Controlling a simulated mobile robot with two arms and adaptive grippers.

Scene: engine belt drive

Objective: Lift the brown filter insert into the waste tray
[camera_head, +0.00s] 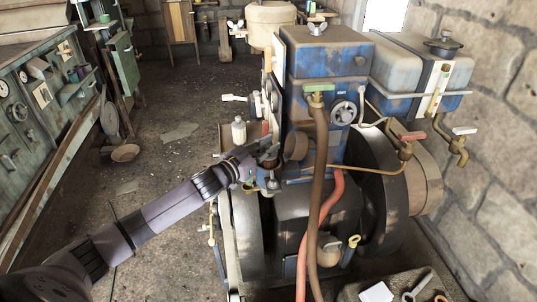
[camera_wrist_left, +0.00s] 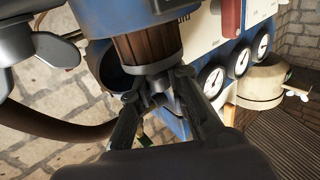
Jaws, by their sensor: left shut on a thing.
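My left gripper (camera_head: 262,163) is at the left side of the blue engine (camera_head: 330,65). In the left wrist view its two dark fingers (camera_wrist_left: 158,95) are closed on the grey end of the brown, ribbed filter insert (camera_wrist_left: 148,47). The insert's other end meets a dark blue-grey round part (camera_wrist_left: 115,12); I cannot tell whether it sits inside it. A dark, open round housing (camera_wrist_left: 104,62) shows beside the insert. In the head view the insert is too small and covered to make out clearly. I cannot pick out the waste tray for certain. My right gripper is not in view.
A brown hose (camera_head: 320,190) and a red hose (camera_head: 335,195) hang right of the gripper. A small bottle (camera_head: 239,131) stands just left of it. Gauges (camera_wrist_left: 211,80) show close by. The floor (camera_head: 165,150) at left is largely open. A wrench (camera_head: 420,284) lies at lower right.

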